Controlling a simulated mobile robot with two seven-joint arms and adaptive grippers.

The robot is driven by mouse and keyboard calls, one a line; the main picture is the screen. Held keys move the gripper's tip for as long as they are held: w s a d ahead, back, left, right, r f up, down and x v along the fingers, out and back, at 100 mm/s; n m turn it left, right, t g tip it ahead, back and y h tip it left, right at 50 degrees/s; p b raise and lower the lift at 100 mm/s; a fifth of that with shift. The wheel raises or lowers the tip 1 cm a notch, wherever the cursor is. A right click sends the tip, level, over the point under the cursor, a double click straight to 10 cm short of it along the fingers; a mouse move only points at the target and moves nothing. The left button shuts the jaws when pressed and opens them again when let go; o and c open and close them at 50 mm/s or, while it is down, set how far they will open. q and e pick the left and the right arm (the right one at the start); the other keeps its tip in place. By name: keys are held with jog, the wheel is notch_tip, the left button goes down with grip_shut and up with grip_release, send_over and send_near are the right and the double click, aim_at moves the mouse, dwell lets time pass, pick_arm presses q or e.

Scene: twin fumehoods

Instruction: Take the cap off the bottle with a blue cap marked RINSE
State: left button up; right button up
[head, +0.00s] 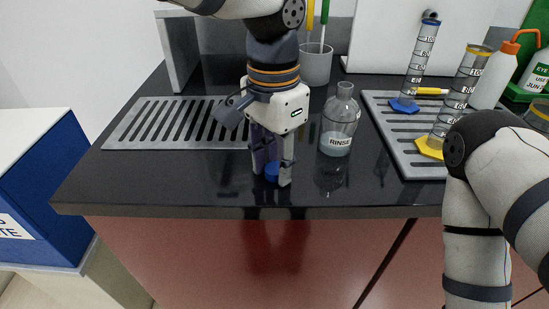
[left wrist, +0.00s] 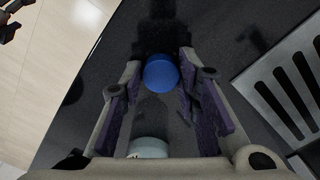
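The clear bottle marked RINSE (head: 338,125) stands upright on the dark counter with its neck bare. It holds a pale liquid. The blue cap (head: 272,172) is apart from it, to the left and nearer the front edge. My left gripper (head: 272,178) points down around the cap, fingers spread on both sides. The cap also shows in the left wrist view (left wrist: 161,72), between the fingertips with slight gaps. It appears to rest on the counter. My right gripper is out of view; only my right arm shows at the lower right.
A slotted grey tray (head: 120,137) lies behind on the left. Another tray (head: 385,130) on the right carries graduated cylinders (head: 465,90). A grey beaker (head: 316,66) with brushes stands behind. The counter's front edge (head: 200,211) is close to the cap.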

pick_arm(q)
jog(key=shift+o, duration=1.4)
